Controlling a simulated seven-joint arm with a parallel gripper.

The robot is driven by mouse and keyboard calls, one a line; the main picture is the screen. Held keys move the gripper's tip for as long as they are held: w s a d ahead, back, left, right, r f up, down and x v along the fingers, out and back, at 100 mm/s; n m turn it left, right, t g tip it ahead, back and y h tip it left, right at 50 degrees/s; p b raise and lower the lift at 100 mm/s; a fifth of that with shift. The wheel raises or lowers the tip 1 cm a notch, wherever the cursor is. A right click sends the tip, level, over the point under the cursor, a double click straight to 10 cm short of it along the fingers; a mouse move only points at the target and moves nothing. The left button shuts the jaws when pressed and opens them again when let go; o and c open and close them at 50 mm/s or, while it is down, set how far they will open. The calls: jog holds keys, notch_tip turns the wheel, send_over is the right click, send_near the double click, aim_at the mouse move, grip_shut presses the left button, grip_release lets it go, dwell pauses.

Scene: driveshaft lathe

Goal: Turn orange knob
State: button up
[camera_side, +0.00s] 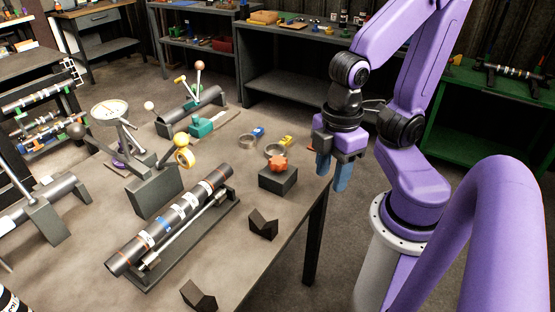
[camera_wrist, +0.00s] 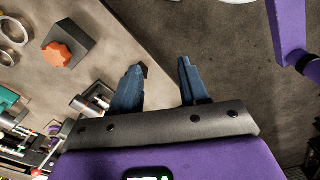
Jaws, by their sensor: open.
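The orange knob (camera_side: 278,163) is star-shaped and sits on top of a dark grey block (camera_side: 278,181) near the right edge of the table. In the wrist view the knob (camera_wrist: 56,55) and its block (camera_wrist: 77,37) show at the upper left. My gripper (camera_side: 332,182) hangs to the right of the knob, beside the table edge, with blue fingers pointing down. In the wrist view the fingers of my gripper (camera_wrist: 158,65) are apart with nothing between them. The gripper and the knob are not touching.
A dark cylinder shaft (camera_side: 170,222) lies on a stand at the table's front. Dark V-shaped blocks (camera_side: 263,224) stand near the right edge. Metal rings (camera_side: 248,142) lie behind the knob. A dial gauge (camera_side: 109,112) stands at left. Bare tabletop (camera_side: 225,145) lies left of the rings.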

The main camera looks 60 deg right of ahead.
jog(key=o, duration=0.4)
jog(key=shift+o, duration=0.9)
jog(key=shift+w+m, duration=0.25)
jog(key=shift+m, duration=0.05)
notch_tip(320, 180, up, 6)
jog(key=m, duration=2.1)
send_over(278, 161)
notch_tip(278, 161, down, 17)
jog(key=shift+d+f, duration=0.1)
jog(key=c, duration=1)
